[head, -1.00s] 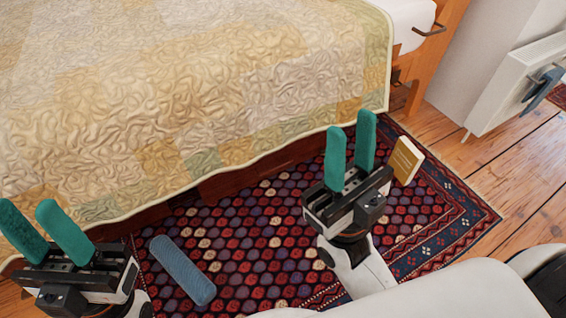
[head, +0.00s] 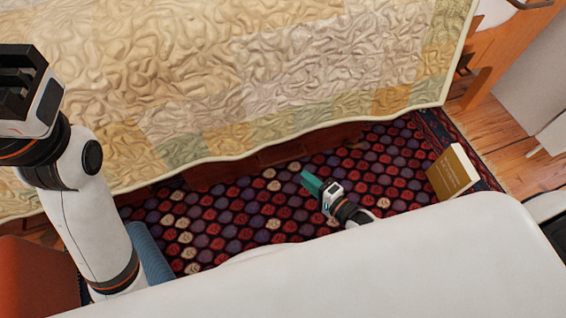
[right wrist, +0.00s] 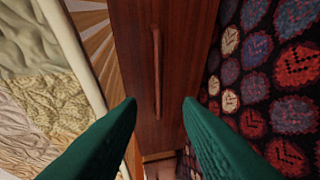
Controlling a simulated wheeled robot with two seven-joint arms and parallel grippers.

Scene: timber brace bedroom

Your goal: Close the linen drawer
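The linen drawer, red-brown wood, shows in the right wrist view as a front panel (right wrist: 190,55) with a long bar handle (right wrist: 157,75). In the head view, dark wood (head: 228,172) shows under the quilt's hem; the quilt hides how far the drawer stands out. My right gripper (head: 308,183) is low over the rug beside this wood. In the right wrist view its green fingers (right wrist: 160,112) are apart and empty, with the handle seen between them; contact is not visible. My left gripper (head: 22,85) is raised at the upper left, its fingertips out of sight.
The quilted bed (head: 240,80) fills the back, its cover hanging low. A patterned rug (head: 380,165) lies in front. A tan book (head: 452,172) stands on its right part. A blue bolster (head: 148,255) lies partly behind my left arm. Bare floorboards (head: 500,140) show at right.

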